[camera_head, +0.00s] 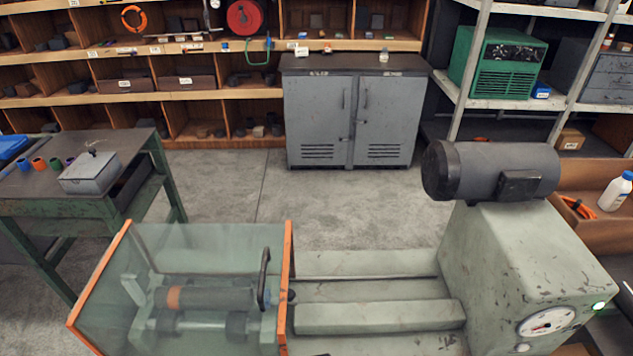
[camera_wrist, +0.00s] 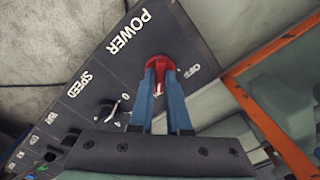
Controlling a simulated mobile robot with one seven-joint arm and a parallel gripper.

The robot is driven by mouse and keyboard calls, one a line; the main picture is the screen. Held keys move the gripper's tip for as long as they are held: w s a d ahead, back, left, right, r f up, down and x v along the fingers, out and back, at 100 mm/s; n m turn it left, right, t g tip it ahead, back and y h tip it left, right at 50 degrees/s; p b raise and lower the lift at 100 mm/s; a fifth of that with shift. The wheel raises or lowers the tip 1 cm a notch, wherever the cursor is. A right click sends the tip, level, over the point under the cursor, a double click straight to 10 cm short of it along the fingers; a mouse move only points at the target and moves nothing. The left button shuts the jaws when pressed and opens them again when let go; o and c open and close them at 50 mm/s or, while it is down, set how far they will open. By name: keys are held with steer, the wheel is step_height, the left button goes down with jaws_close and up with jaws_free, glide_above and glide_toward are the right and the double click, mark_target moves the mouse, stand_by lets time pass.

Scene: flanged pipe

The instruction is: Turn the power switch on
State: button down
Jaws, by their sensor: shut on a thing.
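The power switch (camera_wrist: 159,61) is a red knob on a dark control panel (camera_wrist: 95,68), seen in the wrist view under the word POWER. White lettering that looks like OFF stands to its right in the picture. My gripper (camera_wrist: 160,72) has two blue fingers, one on each side of the red knob, and is shut on it. The fingers hide part of the knob, so its exact setting is hard to read. My gripper and the switch do not show in the head view.
The panel also carries a SPEED knob (camera_wrist: 122,103). An orange-edged clear guard (camera_head: 200,250) covers part of the machine.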

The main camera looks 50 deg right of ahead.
steer(key=c, duration=0.9)
jaws_free()
step_height(320, 180, up, 13)
